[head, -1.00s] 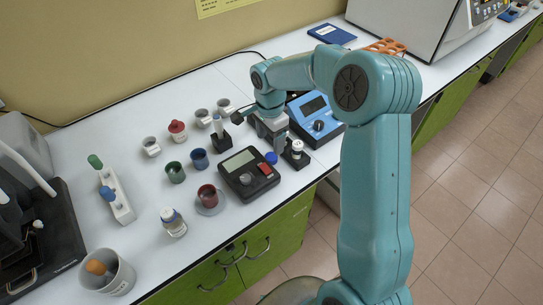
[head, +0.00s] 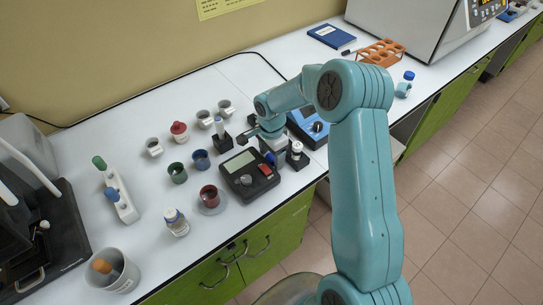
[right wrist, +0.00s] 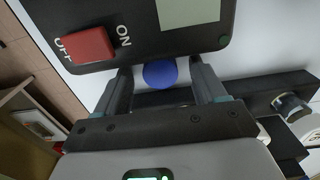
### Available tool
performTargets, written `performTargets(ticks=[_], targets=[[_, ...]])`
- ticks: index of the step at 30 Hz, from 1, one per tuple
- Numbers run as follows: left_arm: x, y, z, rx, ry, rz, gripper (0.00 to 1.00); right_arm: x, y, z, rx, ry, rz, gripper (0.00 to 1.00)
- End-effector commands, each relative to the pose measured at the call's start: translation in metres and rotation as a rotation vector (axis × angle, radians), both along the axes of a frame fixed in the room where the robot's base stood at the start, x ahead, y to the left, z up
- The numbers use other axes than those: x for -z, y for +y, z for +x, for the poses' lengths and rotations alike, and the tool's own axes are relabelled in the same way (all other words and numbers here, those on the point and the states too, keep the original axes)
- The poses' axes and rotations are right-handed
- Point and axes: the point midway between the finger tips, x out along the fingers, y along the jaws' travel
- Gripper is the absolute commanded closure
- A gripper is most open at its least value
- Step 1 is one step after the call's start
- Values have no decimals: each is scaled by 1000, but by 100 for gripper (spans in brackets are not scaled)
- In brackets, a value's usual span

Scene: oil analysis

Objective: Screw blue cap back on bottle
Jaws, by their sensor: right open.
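The round blue cap (right wrist: 160,74) lies on the white bench beside the black device with the red switch. It also shows in the head view (head: 270,158), partly covered by my gripper. My right gripper (right wrist: 163,80) is open, with one finger on each side of the cap; I cannot tell whether they touch it. In the head view the right gripper (head: 272,148) is low over the bench. A small white-topped bottle (head: 296,147) stands in a black holder just right of the gripper; it also shows in the right wrist view (right wrist: 290,104). My left gripper is not in view.
The black device (head: 249,173) is close on the left of the gripper, and a blue meter (head: 310,126) stands behind it. Several cups and another bottle (head: 175,222) stand further left. An orange rack (head: 381,52) and a blue-capped bottle (head: 404,84) are at the right.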

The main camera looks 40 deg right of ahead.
Motion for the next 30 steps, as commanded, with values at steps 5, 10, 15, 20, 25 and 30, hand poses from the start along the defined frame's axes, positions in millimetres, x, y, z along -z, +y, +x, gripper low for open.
performTargets(ticks=[5,10,15,20,25,30], targets=[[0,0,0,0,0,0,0,1,0,0,0,-1,0,30],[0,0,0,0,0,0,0,1,0,0,1,-1,0,39],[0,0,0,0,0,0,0,0,0,0,1,-1,0,88],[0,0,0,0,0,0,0,0,0,0,1,-1,0,88],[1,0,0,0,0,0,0,-2,0,0,1,-2,0,88],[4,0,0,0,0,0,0,-16,-1,1,3,-4,-1,88]])
